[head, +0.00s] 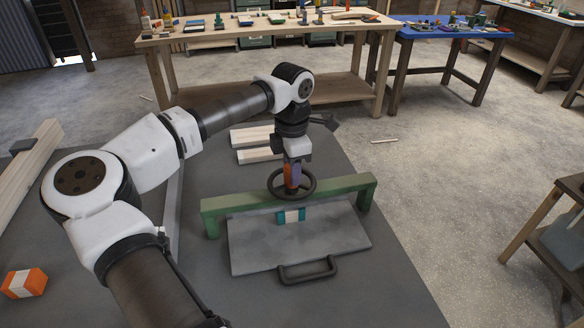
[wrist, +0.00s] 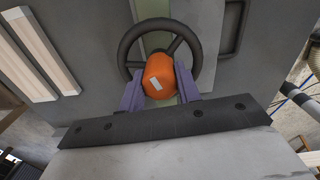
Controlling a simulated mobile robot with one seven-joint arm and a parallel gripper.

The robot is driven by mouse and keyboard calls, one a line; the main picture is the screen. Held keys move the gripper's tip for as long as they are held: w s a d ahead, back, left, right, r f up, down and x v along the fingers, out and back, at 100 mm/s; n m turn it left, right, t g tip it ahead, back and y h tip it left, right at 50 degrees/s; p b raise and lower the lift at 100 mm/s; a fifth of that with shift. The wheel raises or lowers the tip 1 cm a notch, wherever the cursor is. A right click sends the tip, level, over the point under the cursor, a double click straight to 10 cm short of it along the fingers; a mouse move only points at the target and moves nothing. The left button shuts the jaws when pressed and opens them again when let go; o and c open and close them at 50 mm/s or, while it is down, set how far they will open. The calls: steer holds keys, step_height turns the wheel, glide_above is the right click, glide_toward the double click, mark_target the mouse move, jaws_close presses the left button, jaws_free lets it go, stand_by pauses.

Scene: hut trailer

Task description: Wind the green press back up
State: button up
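The green press (head: 340,190) is a green beam on legs that spans a grey plate (head: 300,245) on the dark bench top. A black handwheel (head: 307,190) sits above the middle of the beam; it also shows in the wrist view (wrist: 128,40). An orange knob (wrist: 160,75) stands up at the wheel. My gripper (head: 291,178) reaches down from above, and its two purple fingers (wrist: 160,84) lie against both sides of the knob. A teal and white block (head: 291,216) sits on the plate under the beam. The press screw is mostly hidden.
A black handle (head: 307,270) projects from the plate's front edge. Pale wooden bars (head: 258,153) lie behind the press. An orange and white block (head: 24,283) lies at the left. A tool-covered workbench (head: 270,35) and a blue table (head: 445,32) stand beyond open floor.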

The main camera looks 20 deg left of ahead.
steer(key=c, duration=0.4)
steer(key=shift+f+n+b, duration=0.1)
steer(key=shift+n+b, duration=0.3)
steer(key=n+b, duration=0.5)
steer(key=n, duration=0.4)
steer(key=shift+b, duration=0.3)
steer(key=o, duration=1)
steer(key=shift+c, duration=0.2)
